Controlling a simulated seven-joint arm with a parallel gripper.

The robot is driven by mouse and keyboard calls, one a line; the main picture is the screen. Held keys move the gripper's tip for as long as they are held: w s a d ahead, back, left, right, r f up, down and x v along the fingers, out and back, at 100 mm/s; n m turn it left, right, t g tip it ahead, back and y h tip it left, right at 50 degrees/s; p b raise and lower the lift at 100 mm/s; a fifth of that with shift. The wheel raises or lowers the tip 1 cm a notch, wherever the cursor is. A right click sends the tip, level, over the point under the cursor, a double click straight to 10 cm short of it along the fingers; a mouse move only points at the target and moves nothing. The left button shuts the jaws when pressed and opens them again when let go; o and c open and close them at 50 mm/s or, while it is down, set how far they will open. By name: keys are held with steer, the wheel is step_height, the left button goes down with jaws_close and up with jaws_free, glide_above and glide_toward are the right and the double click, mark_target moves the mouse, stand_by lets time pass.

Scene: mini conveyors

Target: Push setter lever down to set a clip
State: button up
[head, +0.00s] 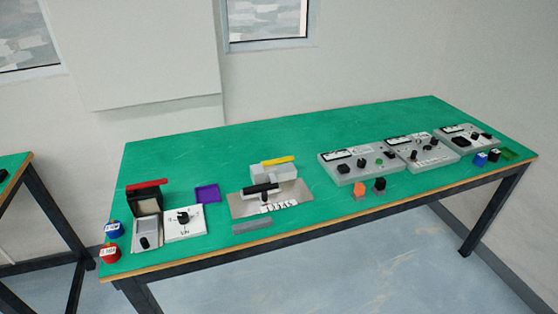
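Several levers or bars show in the head view, and the labels are too small to read, so I cannot tell for sure which is the setter lever. A black bar (260,189) lies across the front of the grey unit in the middle of the green table. A yellow bar (278,161) sits on top of the pale grey block (268,173) behind it. A red bar (147,185) sits on top of a black box (146,204) at the left. No clip can be made out. My gripper is not in view.
The green table (300,140) carries grey control panels (358,165) with black knobs at the right. A purple tray (207,193), a white dial plate (185,224) and blue (114,229) and red (110,253) round pieces are at the left. The back strip is clear.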

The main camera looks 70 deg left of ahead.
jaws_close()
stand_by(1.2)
